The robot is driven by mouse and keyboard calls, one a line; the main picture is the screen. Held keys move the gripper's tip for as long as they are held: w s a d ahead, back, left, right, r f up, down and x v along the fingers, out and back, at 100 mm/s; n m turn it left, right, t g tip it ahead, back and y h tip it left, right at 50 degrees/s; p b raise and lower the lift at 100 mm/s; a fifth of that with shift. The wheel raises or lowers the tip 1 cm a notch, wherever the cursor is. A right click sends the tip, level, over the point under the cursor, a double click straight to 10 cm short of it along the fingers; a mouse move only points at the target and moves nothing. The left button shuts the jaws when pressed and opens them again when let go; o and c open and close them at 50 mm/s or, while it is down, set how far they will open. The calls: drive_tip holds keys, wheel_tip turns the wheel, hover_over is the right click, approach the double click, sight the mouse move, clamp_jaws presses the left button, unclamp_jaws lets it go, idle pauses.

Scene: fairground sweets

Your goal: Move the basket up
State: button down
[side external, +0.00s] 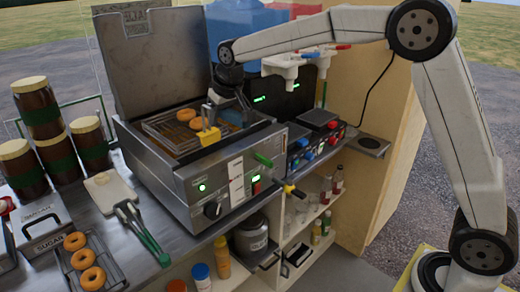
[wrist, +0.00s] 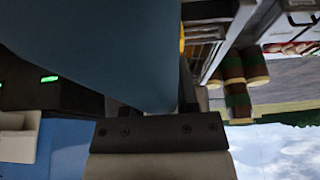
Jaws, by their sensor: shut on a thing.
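The wire basket (side external: 152,127) sits in the open fryer (side external: 190,165) in the side view, with a few doughnuts (side external: 186,114) in it.
The fryer's raised lid (side external: 150,55) stands behind the basket. A white dispenser (side external: 290,62) hangs to the right of my gripper. Brown jars (side external: 38,108) stand at left. A tray with several doughnuts (side external: 93,277) is at front left.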

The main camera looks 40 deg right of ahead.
drive_tip(key=shift+f, duration=1.45)
drive_tip(key=shift+c, duration=1.4)
unclamp_jaws()
drive_tip(key=shift+f, duration=0.2)
drive_tip(key=shift+v, duration=4.05)
drive_tip(key=shift+w, duration=0.1)
